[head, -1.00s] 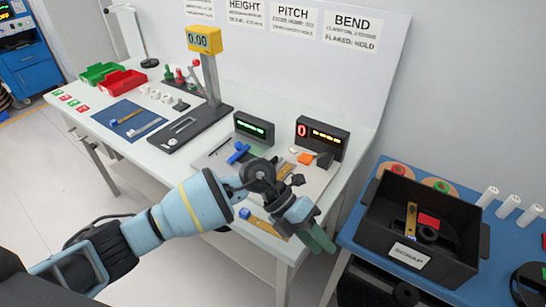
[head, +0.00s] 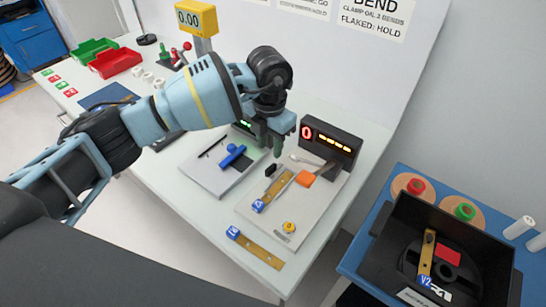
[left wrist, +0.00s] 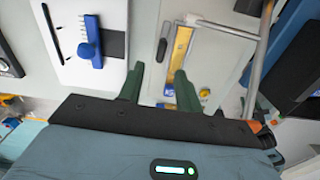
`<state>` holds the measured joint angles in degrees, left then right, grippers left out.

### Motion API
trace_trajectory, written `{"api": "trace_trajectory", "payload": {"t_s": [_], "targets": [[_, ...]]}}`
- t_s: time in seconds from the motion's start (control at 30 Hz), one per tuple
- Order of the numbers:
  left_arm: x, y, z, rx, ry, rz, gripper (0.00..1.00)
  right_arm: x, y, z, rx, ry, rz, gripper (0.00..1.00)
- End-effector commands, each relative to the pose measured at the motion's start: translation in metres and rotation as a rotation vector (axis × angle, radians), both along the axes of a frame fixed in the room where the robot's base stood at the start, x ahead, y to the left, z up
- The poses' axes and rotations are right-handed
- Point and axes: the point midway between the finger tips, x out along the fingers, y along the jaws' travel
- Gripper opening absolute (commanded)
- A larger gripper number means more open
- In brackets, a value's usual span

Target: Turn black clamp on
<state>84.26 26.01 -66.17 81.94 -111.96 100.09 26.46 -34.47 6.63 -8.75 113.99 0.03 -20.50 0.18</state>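A small black block, which looks like the black clamp (head: 270,170), sits on the light grey bend station plate (head: 254,213), beside the end of a brass strip (head: 275,189). In the left wrist view the black clamp (left wrist: 161,50) shows just beyond the fingertips, near the yellowish strip (left wrist: 181,42). My left gripper (head: 270,143) hangs over the back of the plate, close to the clamp and apart from it in the picture. In the left wrist view its green fingers (left wrist: 158,70) are spread with nothing between them. My right gripper is not in view.
A black display (head: 330,145) with a red 0 stands behind the plate. An orange-ended lever (head: 306,178) and a yellow knob (head: 289,227) are on it. A plate with a blue handle (head: 231,155) lies left. A black bin (head: 391,254) stands right.

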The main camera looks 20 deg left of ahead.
Motion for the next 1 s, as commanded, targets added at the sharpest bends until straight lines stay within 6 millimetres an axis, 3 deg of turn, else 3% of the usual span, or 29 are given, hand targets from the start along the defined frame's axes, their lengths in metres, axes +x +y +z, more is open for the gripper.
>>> {"api": "trace_trajectory", "payload": {"t_s": [0.2, 0.6, 1.0], "targets": [[0.000, 0.000, -0.014, -0.001, 0.002, 0.001, 0.35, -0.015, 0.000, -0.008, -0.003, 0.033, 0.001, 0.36], [-0.001, -0.001, -0.069, -0.002, 0.002, 0.000, 0.35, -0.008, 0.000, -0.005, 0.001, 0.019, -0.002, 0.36], [0.000, -0.001, -0.078, -0.002, 0.000, -0.001, 0.35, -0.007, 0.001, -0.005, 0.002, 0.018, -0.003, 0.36]]}}
